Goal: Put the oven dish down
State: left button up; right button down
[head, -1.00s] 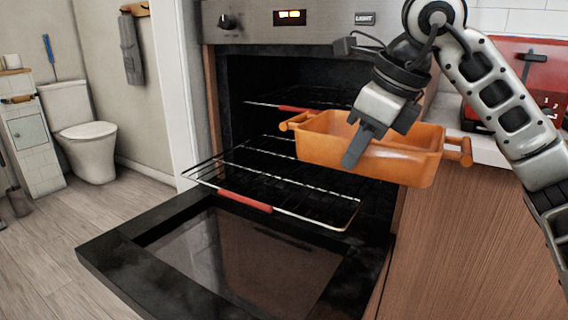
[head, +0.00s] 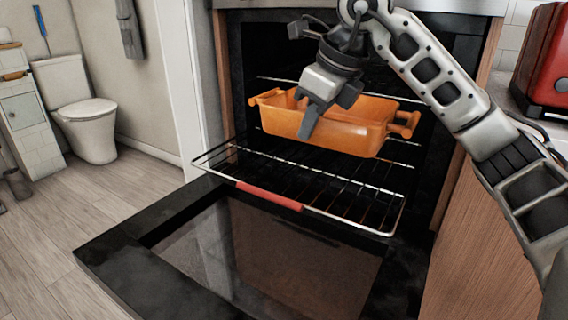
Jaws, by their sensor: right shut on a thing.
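An orange oven dish (head: 345,135) with a handle at each end is in the head view, at the mouth of the open oven. My right gripper (head: 312,122) is shut on the near side wall of the dish. The dish looks level and appears to be over the rear part of the pulled-out wire rack (head: 290,187); whether its base touches the rack I cannot tell. The rack has a red grip on its front edge and is empty in front of the dish. My left gripper is not in view.
The oven door (head: 265,260) hangs open below the rack. A wooden cabinet (head: 490,240) flanks the oven on the right, with a red appliance (head: 545,60) on the counter above. A toilet (head: 85,115) and open floor lie to the left.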

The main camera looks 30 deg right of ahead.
aim_at(289, 135)
jog(key=w+f, duration=0.1)
jog(key=w+a+f+b, duration=0.1)
jog(key=w+f, duration=0.1)
jog(key=w+a+f, duration=0.1)
jog(key=f, duration=0.1)
jog(key=shift+w, duration=0.35)
jog(key=shift+w+a+f+b, duration=0.15)
jog(key=shift+w+f+b, duration=0.15)
jog(key=shift+f, duration=0.2)
notch_tip(289, 135, down, 2)
jog(key=shift+w+f+b, duration=0.15)
jog(key=shift+f+b, duration=0.1)
jog(key=shift+b, duration=0.15)
jog(key=shift+f, duration=0.35)
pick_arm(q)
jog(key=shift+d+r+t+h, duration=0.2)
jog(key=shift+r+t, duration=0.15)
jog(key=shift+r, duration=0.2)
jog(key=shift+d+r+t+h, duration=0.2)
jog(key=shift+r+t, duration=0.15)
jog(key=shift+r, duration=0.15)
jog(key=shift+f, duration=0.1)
pick_arm(e)
jog(key=c, duration=2)
grip_release()
jog(key=shift+f, duration=0.25)
jog(key=o, duration=0.4)
